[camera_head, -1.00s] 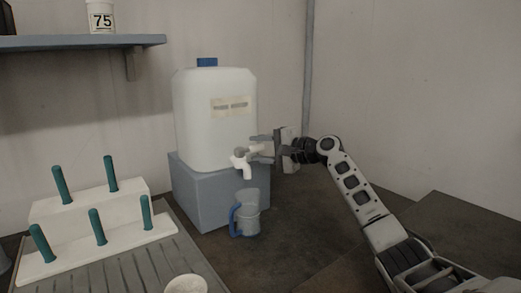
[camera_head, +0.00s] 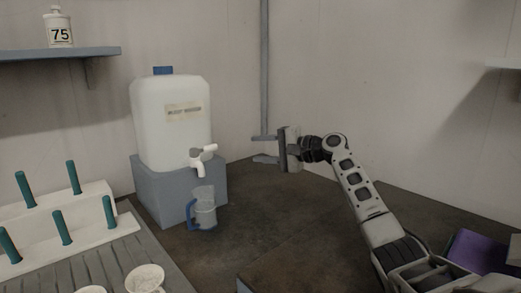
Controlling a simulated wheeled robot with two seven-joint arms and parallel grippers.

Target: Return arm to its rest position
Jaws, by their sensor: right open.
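My right gripper (camera_head: 265,148) is open and empty, held above the counter to the right of the white jug (camera_head: 170,120). Its fingers point left, and a clear gap separates them from the white tap (camera_head: 202,157) on the jug. The jug has a blue cap and stands on a blue-grey block (camera_head: 180,192). A clear measuring cup (camera_head: 205,210) with a blue handle stands upright on the counter below the tap. My left gripper is out of view.
A white rack with green pegs (camera_head: 61,227) stands at the left beside a grey ribbed mat (camera_head: 95,262). White bowls (camera_head: 145,279) sit at the front. A purple item (camera_head: 480,250) lies at the lower right. The dark counter (camera_head: 270,220) in the middle is clear.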

